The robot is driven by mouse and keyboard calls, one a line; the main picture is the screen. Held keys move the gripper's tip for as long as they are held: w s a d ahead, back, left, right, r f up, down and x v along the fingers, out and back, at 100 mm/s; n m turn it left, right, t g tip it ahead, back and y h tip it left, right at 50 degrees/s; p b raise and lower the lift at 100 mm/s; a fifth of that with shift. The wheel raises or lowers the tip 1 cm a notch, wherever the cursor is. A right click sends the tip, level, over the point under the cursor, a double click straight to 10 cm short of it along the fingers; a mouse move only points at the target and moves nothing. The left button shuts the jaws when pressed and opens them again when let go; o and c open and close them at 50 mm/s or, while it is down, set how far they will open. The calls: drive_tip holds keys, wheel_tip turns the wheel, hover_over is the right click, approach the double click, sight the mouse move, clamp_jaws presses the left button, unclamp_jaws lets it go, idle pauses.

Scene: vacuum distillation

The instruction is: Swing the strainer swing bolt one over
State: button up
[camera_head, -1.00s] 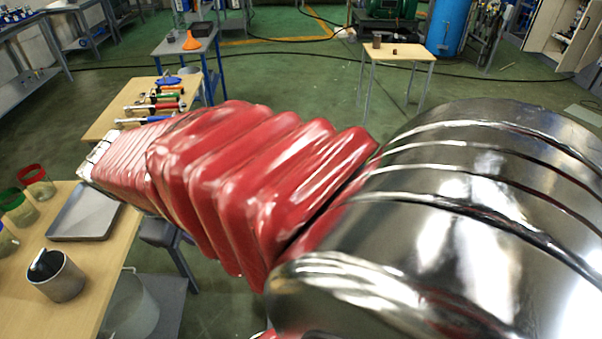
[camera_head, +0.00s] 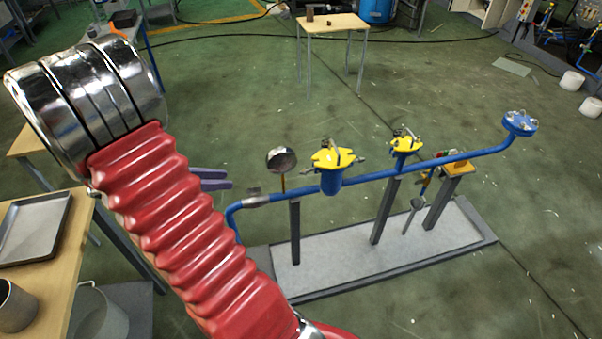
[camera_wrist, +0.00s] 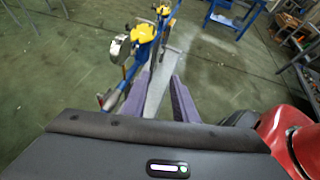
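The blue pipe rig (camera_head: 440,160) bears two blue bodies with yellow lids. The nearer lid (camera_head: 333,158) has metal bolts around its edge; the farther lid (camera_head: 406,143) carries similar metal parts. Which bolt is swing bolt one I cannot tell. In the wrist view the nearer lid (camera_wrist: 143,33) is beyond and left of my fingers, with the farther lid (camera_wrist: 163,10) behind it. My gripper (camera_wrist: 160,78) is open and empty, its purple fingers apart. In the head view my gripper (camera_head: 230,180) shows partly behind my arm, left of the rig and touching neither lid.
A round gauge (camera_head: 281,160) stands between my gripper and the nearer lid. The rig stands on a grey base plate (camera_head: 340,265). At left a wooden table (camera_head: 35,285) holds a metal tray (camera_head: 33,228). Green floor around the rig is mostly clear.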

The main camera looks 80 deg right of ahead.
drive_tip(key=s+d+f+n+g+h, duration=0.25)
drive_tip(key=d+f+n, duration=0.2)
drive_tip(key=d, duration=0.35)
drive_tip(key=n+h, duration=0.7)
drive_tip(key=n, duration=0.6)
approach(303, 173)
drive_tip(key=v, duration=0.4)
drive_tip(key=shift+s+r+m+t, duration=0.1)
drive_tip(key=shift+s+m+t, duration=0.15)
drive_tip(key=shift+s+t, duration=0.15)
drive_tip(key=shift+d, duration=0.15)
drive_tip(key=x, duration=1.3)
drive_tip(key=shift+s+d+r, duration=0.1)
drive_tip(key=shift+d+r, duration=0.15)
drive_tip(key=shift+d, duration=0.05)
clamp_jaws()
